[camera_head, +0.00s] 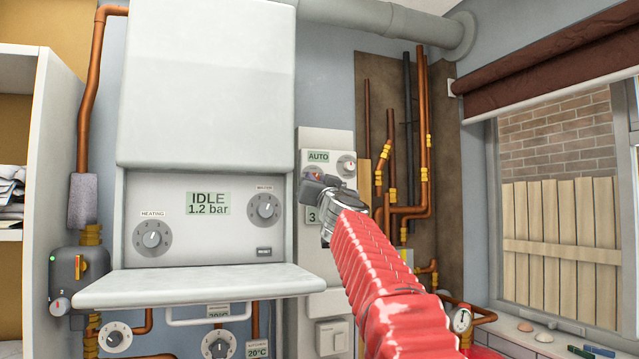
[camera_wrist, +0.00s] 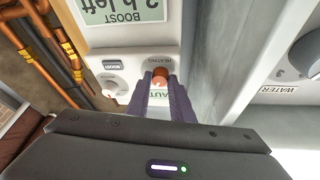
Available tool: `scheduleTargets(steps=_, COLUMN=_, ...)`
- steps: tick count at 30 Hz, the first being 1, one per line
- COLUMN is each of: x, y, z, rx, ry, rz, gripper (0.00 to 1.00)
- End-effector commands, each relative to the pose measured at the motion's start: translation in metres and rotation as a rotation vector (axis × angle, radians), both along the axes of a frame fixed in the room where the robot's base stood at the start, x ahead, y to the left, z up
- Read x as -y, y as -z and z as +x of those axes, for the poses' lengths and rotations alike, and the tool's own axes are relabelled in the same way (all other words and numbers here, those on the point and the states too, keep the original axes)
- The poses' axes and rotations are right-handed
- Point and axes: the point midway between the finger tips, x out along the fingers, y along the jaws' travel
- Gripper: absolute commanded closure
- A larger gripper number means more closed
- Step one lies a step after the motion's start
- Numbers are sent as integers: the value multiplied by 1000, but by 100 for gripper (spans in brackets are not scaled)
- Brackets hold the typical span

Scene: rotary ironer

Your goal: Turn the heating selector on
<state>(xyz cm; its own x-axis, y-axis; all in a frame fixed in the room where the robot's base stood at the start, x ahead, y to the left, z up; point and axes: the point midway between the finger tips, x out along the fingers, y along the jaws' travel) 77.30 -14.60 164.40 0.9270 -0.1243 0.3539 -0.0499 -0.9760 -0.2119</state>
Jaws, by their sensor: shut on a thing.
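The heating selector (camera_wrist: 160,74) is a small round knob with an orange-red front, beside a HEATING label on the white control panel (camera_wrist: 136,58). The wrist view shows the panel upside down. My gripper (camera_wrist: 160,80) has its two dark fingers on either side of this knob and is shut on it. An AUTO display (camera_wrist: 154,98) shows partly between the fingers. In the head view my gripper (camera_head: 313,183) covers most of the knob, under the AUTO display (camera_head: 318,157). The knob's pointer direction cannot be made out.
A white knob (camera_wrist: 112,87) sits beside the selector, near a BOOST label. Copper pipes (camera_head: 424,150) run right.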

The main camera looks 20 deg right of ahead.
Motion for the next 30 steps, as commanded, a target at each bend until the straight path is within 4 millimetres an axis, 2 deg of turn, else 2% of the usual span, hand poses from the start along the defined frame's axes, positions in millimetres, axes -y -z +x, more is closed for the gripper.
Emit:
scheduleTargets(steps=25, x=1, y=1, z=0, rx=-1, ry=3, rz=57, gripper=100)
scheduleTargets(steps=26, x=1, y=1, z=0, rx=-2, ry=3, rz=57, gripper=79)
scheduleTargets(steps=30, x=1, y=1, z=0, rx=-1, ry=3, rz=57, gripper=69)
